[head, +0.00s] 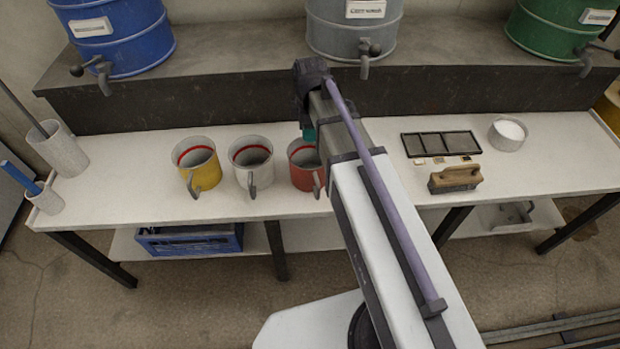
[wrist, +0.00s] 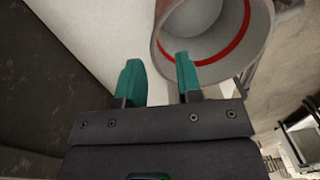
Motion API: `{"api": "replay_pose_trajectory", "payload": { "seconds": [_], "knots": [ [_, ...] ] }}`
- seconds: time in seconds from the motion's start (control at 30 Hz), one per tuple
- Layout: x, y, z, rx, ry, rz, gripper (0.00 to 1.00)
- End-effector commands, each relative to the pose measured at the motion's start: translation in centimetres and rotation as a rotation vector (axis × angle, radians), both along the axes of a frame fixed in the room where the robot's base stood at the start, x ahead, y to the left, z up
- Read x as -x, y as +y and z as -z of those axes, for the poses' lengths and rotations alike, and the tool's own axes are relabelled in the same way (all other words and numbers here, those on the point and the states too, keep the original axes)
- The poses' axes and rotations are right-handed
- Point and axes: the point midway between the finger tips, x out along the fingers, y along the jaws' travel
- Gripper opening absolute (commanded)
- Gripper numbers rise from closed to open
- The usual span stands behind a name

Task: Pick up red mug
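The red mug (head: 303,175) stands on the white bench, at the right end of a row of mugs. Its handle points toward the front, and my arm hides part of its right side. In the wrist view the mug (wrist: 205,22) is at the upper right, showing its grey inside with a red band. My gripper (wrist: 158,62) has teal fingers spread apart with nothing held between them. The right finger overlaps the mug's opening and the left finger is outside it, so the near rim passes between them in the picture. Whether either finger touches the mug cannot be told.
A white mug (head: 251,163) and a yellow mug (head: 203,176) stand left of the red one. A brush (head: 455,179), a dark tray (head: 440,144) and a white bowl (head: 507,134) are right of my arm. Blue, grey and green drums with taps stand on the raised shelf behind.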

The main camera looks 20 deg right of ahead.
Motion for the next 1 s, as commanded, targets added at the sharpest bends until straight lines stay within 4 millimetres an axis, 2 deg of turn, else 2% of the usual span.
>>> {"api": "replay_pose_trajectory", "payload": {
  "seconds": [0.03,0.17,0.23,0.4,0.47,0.7,1.0],
  "knots": [
    [0.0,0.0,1.4,0.000,0.000,0.000,0.33],
    [0.1,0.0,1.2,0.000,0.000,0.001,0.33],
    [0.1,0.0,2.0,0.000,0.000,0.001,0.33],
    [0.2,0.0,5.6,0.000,0.000,0.001,0.33],
    [0.2,0.0,6.4,0.000,0.000,0.001,0.33],
    [0.3,0.0,6.2,0.000,0.000,0.001,0.33],
    [0.3,0.0,6.1,0.000,0.000,0.001,0.05]
  ]
}}
